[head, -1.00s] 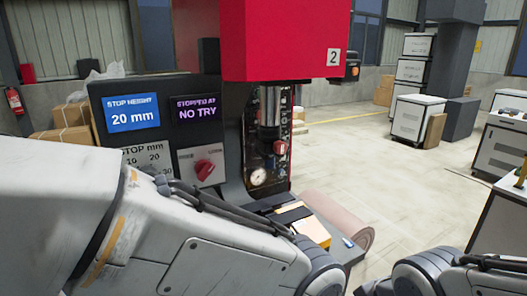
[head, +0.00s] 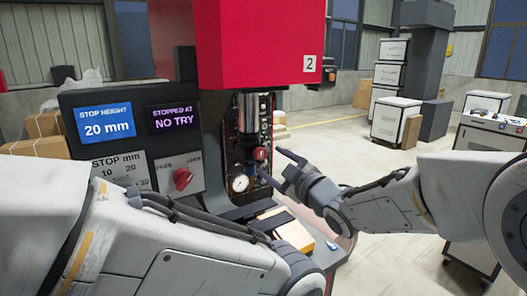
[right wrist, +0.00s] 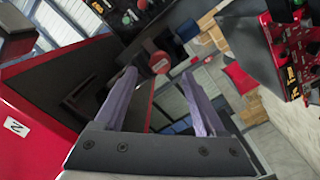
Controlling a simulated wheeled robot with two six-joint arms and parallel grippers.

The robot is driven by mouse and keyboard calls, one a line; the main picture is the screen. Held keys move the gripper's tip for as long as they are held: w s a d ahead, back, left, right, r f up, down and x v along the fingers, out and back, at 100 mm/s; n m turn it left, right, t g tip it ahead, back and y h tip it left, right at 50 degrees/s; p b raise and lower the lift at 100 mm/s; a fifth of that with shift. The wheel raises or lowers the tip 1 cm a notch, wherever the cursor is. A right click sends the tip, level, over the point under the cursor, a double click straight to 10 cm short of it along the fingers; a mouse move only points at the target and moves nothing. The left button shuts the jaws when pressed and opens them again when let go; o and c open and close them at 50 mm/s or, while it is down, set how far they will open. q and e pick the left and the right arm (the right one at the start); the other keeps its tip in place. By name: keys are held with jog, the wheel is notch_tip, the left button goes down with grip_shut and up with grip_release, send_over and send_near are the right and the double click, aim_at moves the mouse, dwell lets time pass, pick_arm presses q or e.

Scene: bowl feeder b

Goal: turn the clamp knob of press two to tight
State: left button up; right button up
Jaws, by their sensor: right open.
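Press two (head: 260,40) is the red machine marked "2" in the head view. A small red knob (head: 260,154) sits on its dark column below the ram. A larger red knob (head: 183,178) is on the grey panel to the left; its small labels are hard to read. My right gripper (head: 270,161) is open, fingers pointing left, just right of the small red knob. In the right wrist view, a round red knob (right wrist: 160,62) shows beyond and between the fingertips, and nothing is held. My left arm crosses the bottom left; its gripper is not in view.
A screen reads "stop height 20 mm" (head: 106,124); another reads "stopped at no try" (head: 173,117). A round gauge (head: 240,183) sits below the small knob. Open floor (head: 345,145) stretches to the right, with white cabinets (head: 396,122) beyond.

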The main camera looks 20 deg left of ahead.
aim_at(262, 156)
jog(key=p+x, duration=0.1)
jog(key=x, duration=0.3)
jog(key=shift+a+r+p, duration=0.1)
jog(key=shift+p, duration=0.2)
jog(key=shift+w+a, duration=0.4)
grip_shut()
